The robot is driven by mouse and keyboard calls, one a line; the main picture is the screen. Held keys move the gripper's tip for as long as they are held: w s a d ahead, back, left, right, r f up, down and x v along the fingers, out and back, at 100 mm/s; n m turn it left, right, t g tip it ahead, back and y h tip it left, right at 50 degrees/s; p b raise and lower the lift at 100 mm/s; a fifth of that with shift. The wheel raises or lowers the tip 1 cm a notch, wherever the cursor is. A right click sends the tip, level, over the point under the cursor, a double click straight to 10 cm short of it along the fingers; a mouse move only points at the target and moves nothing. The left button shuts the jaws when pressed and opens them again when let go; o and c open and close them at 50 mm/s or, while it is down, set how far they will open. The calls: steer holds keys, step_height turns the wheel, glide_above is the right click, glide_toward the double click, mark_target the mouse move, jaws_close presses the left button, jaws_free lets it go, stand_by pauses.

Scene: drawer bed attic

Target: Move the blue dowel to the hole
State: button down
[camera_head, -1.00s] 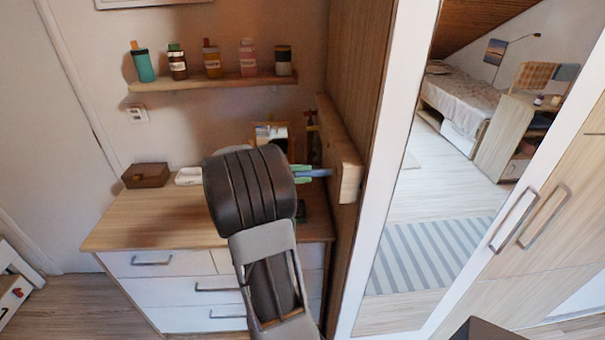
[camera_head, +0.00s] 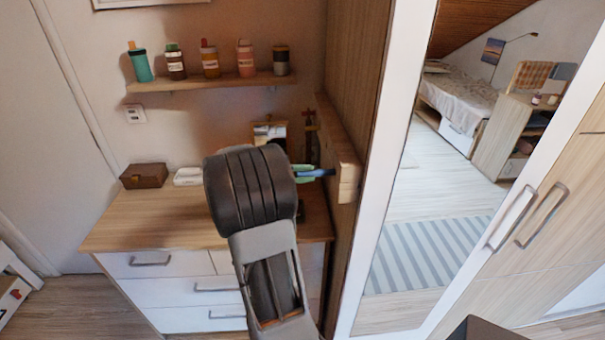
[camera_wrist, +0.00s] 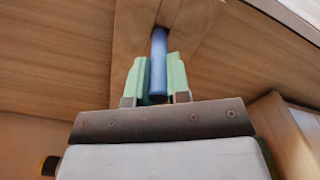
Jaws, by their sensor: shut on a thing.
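The blue dowel shows in the wrist view (camera_wrist: 158,62) between the green fingers of my gripper (camera_wrist: 156,80), which is shut on it. Its far end meets or comes very close to a wooden block on the panel (camera_wrist: 185,14). In the head view the dowel (camera_head: 321,173) points right, towards the wooden block (camera_head: 347,176) on the side of the wardrobe, and my gripper (camera_head: 303,174) is mostly behind my arm.
A wooden dresser (camera_head: 140,220) stands below, with a brown box (camera_head: 144,176) and a white item (camera_head: 188,176) on top. A shelf (camera_head: 215,83) with several bottles hangs above. The mirrored wardrobe (camera_head: 400,200) closes off the right side.

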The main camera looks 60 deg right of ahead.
mark_target(334, 172)
steer(key=shift+x, duration=2.2)
steer(key=c, duration=1)
jaws_free()
steer(key=b+v, duration=0.3)
steer(key=v, duration=1)
steer(key=shift+w+a, duration=0.25)
steer(key=shift+w, duration=0.1)
